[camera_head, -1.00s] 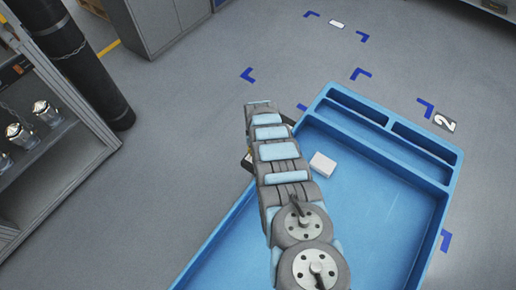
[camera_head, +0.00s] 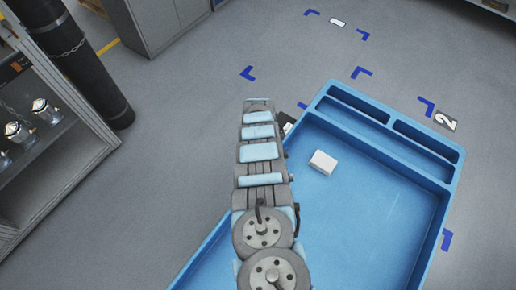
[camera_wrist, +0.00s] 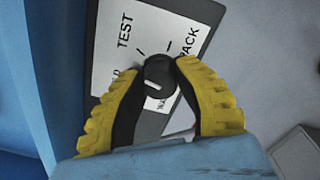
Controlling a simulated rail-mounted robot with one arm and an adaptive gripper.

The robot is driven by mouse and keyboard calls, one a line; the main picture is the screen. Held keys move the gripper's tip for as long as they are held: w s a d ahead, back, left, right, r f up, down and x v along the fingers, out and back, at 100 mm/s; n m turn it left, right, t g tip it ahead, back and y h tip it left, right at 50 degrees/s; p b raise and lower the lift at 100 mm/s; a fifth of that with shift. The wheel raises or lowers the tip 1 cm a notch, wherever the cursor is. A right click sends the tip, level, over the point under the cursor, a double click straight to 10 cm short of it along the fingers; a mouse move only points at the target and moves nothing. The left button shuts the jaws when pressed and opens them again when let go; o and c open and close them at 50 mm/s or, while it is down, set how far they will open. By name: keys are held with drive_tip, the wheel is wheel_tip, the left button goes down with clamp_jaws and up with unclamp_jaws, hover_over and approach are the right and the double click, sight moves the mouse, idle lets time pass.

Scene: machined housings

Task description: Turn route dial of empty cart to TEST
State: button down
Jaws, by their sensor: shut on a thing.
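A round black dial (camera_wrist: 160,76) sits on a white label plate (camera_wrist: 137,20) with a dark border, in the wrist view. The label reads TEST at upper left and PACK at right; other words are partly covered. A short white mark on the dial lies at its lower left side, away from TEST. My gripper (camera_wrist: 161,68) has its yellow-backed fingers shut on the dial, one on each side. The blue cart (camera_head: 455,190) carries the plate at its side; in the head view my arm hides the dial and gripper.
A small white block (camera_head: 323,162) lies in the cart's tray. A shelf with metal parts (camera_head: 45,110) and a black column (camera_head: 85,70) stand at left, a grey cabinet (camera_head: 160,25) behind. The floor between them and the cart is clear.

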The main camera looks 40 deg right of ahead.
drive_tip(key=shift+f+m+b, duration=0.15)
drive_tip(key=shift+m+b, duration=0.55)
drive_tip(key=shift+m, duration=0.9)
drive_tip(key=c, duration=0.6)
unclamp_jaws()
drive_tip(key=shift+c, duration=0.2)
